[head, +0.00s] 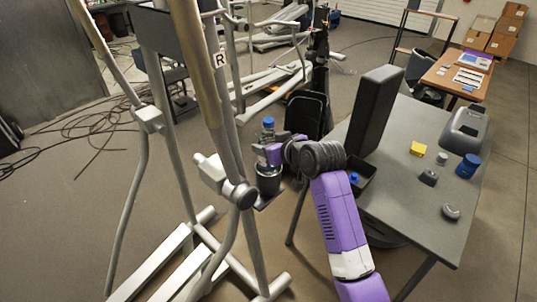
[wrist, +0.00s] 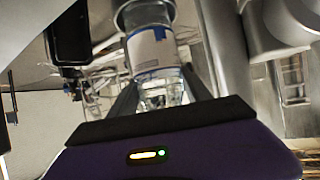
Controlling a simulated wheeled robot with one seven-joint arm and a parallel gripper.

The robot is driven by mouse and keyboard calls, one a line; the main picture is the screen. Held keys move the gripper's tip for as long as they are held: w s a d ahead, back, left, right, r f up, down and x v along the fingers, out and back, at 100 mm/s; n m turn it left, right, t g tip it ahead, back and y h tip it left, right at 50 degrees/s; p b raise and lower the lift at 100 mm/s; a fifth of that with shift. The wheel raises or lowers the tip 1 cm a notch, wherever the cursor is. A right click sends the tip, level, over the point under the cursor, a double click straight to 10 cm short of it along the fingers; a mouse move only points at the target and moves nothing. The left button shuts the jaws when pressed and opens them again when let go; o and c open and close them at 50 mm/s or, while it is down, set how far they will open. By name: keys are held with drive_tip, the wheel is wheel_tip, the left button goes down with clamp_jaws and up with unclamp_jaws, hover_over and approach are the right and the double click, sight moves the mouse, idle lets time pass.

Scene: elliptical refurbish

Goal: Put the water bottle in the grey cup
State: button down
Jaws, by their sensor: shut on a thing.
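The clear water bottle (head: 267,135) with a blue cap stands upright in the head view, beside the elliptical machine. My gripper (head: 273,153) is shut on it. In the wrist view the bottle (wrist: 155,52), with its white and blue label, lies between the two fingers of my gripper (wrist: 160,95). The dark grey cup (head: 268,183) is directly under the bottle in the head view. The bottle's lower end meets or overlaps the cup's rim; my gripper partly hides this, so I cannot tell how deep it sits.
Elliptical machine bars (head: 232,140) rise close to the left of the cup. A black bin (head: 305,115) is behind my gripper.

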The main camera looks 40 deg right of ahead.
drive_tip(key=shift+f, duration=1.95)
drive_tip(key=shift+c, duration=2.4)
unclamp_jaws()
drive_tip(key=shift+f, duration=0.15)
drive_tip(key=shift+s+r, duration=0.1)
drive_tip(key=shift+r, duration=0.1)
drive_tip(key=v, duration=1.2)
drive_tip(key=shift+b, duration=0.4)
